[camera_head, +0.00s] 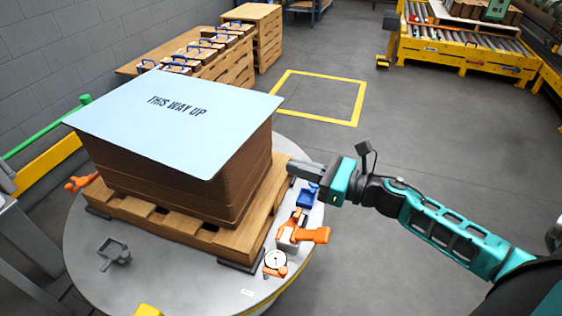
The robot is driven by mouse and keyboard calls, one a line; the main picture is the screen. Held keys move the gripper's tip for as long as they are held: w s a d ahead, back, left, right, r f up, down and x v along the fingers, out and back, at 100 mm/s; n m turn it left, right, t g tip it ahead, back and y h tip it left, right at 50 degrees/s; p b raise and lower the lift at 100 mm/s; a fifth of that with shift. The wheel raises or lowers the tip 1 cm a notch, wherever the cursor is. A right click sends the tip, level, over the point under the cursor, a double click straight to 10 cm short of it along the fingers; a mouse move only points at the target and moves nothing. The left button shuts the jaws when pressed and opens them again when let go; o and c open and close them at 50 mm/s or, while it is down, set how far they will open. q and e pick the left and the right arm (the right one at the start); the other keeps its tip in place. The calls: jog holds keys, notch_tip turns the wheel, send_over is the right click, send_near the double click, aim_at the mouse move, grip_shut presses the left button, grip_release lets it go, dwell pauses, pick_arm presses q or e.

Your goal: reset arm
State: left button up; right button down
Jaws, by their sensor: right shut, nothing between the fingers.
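My right arm comes in from the right, and my right gripper (306,170) points left, near the right edge of the stack of brown sheets (225,180). Its fingers are shut with nothing between them. The stack sits on a wooden pallet (258,208) and has a pale blue top sheet (178,118) marked "THIS WAY UP". The pallet rests on a round grey table (85,245). I cannot tell whether the gripper touches the stack. My left gripper is not in view.
Orange clamp-like tools (300,232), a round gauge (275,259) and a blue block (307,196) lie on the table's right side. A yellow floor square (318,98) lies behind. A roller conveyor (470,50) stands back right. Open floor lies between.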

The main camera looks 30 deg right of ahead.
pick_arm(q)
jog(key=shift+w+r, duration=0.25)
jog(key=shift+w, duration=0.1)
pick_arm(e)
jog(key=shift+v, duration=1.25)
pick_arm(q)
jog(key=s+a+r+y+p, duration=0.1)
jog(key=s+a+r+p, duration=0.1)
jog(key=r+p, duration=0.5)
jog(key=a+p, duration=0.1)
jog(key=p, duration=0.4)
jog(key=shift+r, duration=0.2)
pick_arm(e)
jog(key=s+a+f+n+g+h, duration=0.2)
jog(key=s+a+f+n+h, duration=0.1)
jog(key=n, duration=1.2)
jog(key=s+a+f+n+g+h, duration=0.1)
jog(key=s+a+f+n+h, duration=0.2)
jog(key=n, duration=1.3)
jog(key=s+a+h, duration=0.2)
jog(key=s+a, duration=0.3)
jog(key=s, duration=0.1)
jog(key=shift+s+a+g+h, duration=0.2)
jog(key=shift+s+g+h, duration=0.1)
jog(key=shift+g, duration=0.1)
